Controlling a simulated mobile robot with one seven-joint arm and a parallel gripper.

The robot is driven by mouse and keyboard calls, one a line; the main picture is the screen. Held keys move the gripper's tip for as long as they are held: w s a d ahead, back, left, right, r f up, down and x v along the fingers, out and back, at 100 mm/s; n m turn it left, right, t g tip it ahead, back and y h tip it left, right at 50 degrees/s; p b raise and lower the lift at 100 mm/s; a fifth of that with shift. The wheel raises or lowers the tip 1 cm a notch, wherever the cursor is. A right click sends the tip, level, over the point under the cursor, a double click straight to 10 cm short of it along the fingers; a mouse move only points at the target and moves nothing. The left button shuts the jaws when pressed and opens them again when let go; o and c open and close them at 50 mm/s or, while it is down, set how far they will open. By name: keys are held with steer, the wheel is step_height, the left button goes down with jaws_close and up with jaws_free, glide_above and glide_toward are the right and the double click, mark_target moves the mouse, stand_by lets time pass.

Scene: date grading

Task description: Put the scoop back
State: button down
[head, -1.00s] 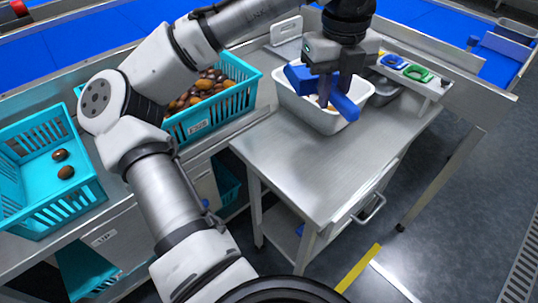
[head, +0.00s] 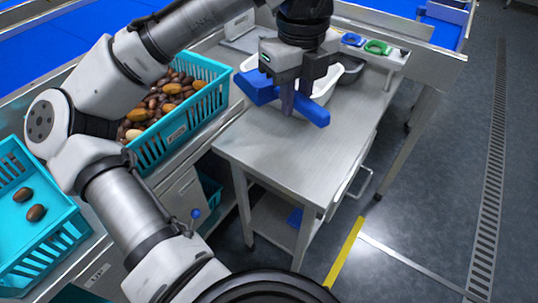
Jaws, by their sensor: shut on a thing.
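My gripper (head: 296,98) is shut on the blue scoop (head: 314,113) and holds it above the steel table (head: 270,150). One blue end of the scoop sticks out to the left of the fingers, and the other points to the lower right. The scoop is in front of the white tub (head: 330,82), covering part of its near side. The gripper and wrist hide much of the tub's inside. I cannot tell how high the scoop is above the tabletop.
A turquoise crate (head: 158,152) full of brown dates stands to the left. Another turquoise crate (head: 50,248) at far left shows two dates. A blue item (head: 352,40) and a green item (head: 377,47) sit on the rear ledge. The table's front half is clear.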

step_height(320, 180, down, 19)
steer(key=shift+f+b, duration=0.1)
steer(key=shift+b, duration=0.95)
steer(key=shift+f, duration=0.15)
steer(key=c, duration=1.3)
jaws_free()
